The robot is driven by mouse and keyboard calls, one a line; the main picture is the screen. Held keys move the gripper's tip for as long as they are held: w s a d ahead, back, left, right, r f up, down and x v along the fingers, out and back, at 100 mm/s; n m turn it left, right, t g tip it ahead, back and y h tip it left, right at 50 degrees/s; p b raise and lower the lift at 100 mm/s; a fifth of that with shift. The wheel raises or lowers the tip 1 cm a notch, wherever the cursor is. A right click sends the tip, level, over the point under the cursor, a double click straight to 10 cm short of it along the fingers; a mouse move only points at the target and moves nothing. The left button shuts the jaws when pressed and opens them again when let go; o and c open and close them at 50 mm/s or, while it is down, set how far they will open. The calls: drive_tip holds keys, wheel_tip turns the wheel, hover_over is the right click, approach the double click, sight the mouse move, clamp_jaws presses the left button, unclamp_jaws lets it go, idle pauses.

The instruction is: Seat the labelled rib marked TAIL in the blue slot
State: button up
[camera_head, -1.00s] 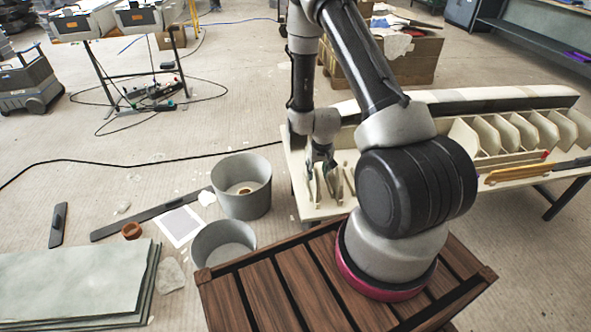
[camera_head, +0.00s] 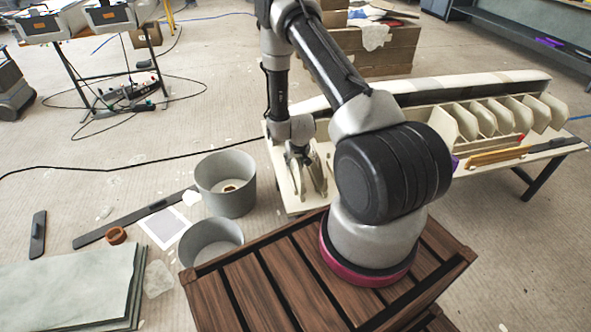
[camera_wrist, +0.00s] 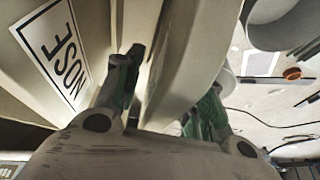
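My gripper (camera_head: 298,152) is low at the left end of the pale workbench, among upright cream ribs (camera_head: 318,180). In the wrist view its two green-padded fingers (camera_wrist: 165,100) stand apart, with a cream rib (camera_wrist: 185,50) running up between them. I cannot tell whether either pad touches it. A neighbouring cream panel at the left carries a white label reading NOSE (camera_wrist: 62,58). No TAIL label is readable. A small bluish-purple patch (camera_head: 455,162) shows beside my arm; I cannot tell if it is the blue slot.
Several cream ribs (camera_head: 490,118) stand in a row on the bench's right side, behind an orange-yellow bar (camera_head: 496,157). A long pale mould (camera_head: 450,88) lies along the back. Two grey buckets (camera_head: 226,188) stand on the floor left of the bench. My arm hides the bench's middle.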

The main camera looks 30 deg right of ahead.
clamp_jaws()
